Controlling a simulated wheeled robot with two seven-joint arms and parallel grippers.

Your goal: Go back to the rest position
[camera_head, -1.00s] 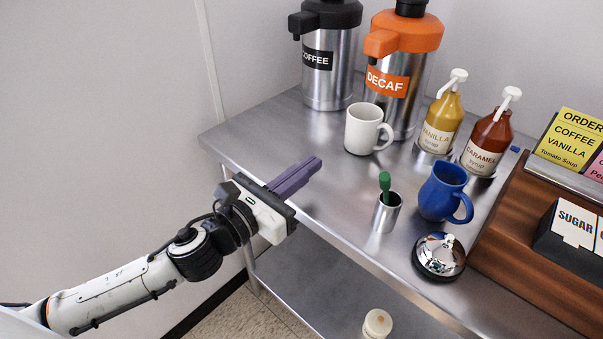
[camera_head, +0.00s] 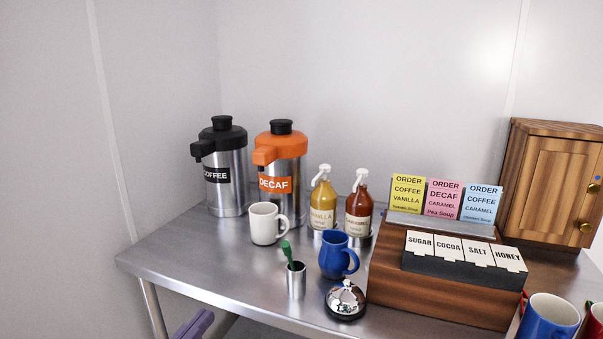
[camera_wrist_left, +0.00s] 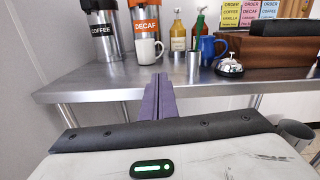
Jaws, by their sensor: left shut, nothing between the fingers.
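My left gripper (camera_head: 193,325) shows only by its purple fingers at the bottom edge of the head view, left of centre, below the table's front edge. In the left wrist view the purple fingers (camera_wrist_left: 160,92) lie together, shut and empty, in front of the steel table (camera_wrist_left: 85,92). They touch nothing that I can see. My right gripper is not in view.
On the table (camera_head: 190,270) stand a coffee urn (camera_head: 228,180), a decaf urn (camera_head: 288,165), a white mug (camera_head: 265,224), a blue pitcher (camera_head: 334,258), a steel cup (camera_head: 296,282), a bell (camera_head: 346,300), syrup bottles and a wooden rack (camera_head: 400,295). The table's left front is clear.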

